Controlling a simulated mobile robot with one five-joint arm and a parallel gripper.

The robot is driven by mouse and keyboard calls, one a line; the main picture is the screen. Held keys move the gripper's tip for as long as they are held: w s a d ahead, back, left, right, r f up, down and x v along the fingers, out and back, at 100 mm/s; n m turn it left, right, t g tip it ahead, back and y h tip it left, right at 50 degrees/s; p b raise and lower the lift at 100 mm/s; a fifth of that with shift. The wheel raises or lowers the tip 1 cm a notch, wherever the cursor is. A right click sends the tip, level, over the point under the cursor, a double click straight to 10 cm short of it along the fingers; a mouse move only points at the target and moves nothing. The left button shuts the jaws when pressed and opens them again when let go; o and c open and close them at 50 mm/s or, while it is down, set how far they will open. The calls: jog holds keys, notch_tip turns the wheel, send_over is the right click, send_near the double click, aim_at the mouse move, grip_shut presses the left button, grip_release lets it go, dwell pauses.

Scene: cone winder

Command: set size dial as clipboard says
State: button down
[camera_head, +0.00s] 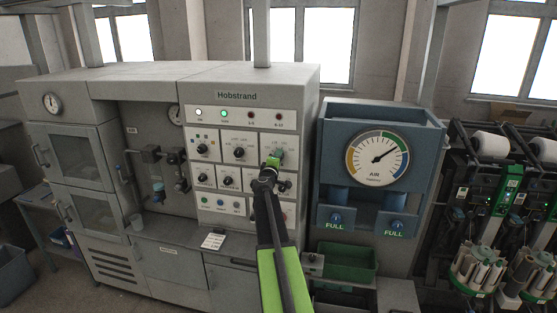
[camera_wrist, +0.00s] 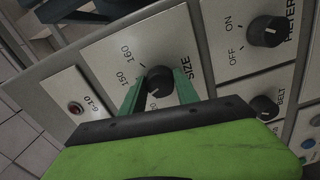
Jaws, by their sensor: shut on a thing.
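The size dial (camera_wrist: 159,79) is a round black knob on a light panel marked SIZE in the wrist view. In the head view my gripper (camera_head: 272,161) is at the right of the Hobstrand panel (camera_head: 238,97) and hides the dial. No clipboard is clearly readable.
A filter knob (camera_wrist: 267,31) and a belt knob (camera_wrist: 264,107) sit close to the dial, and a red lamp plate marked 6-10 (camera_wrist: 75,107) is on its other side. In the head view a white sheet (camera_head: 213,241) lies on the counter, and an air gauge (camera_head: 378,158) stands right.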

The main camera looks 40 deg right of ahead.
jog(key=shift+w+a+n, duration=0.1)
jog(key=shift+a+n, duration=0.05)
jog(key=shift+n, duration=3.55)
jog(key=c, duration=0.9)
grip_release()
jog(key=shift+a, duration=0.1)
jog(key=v, duration=1.7)
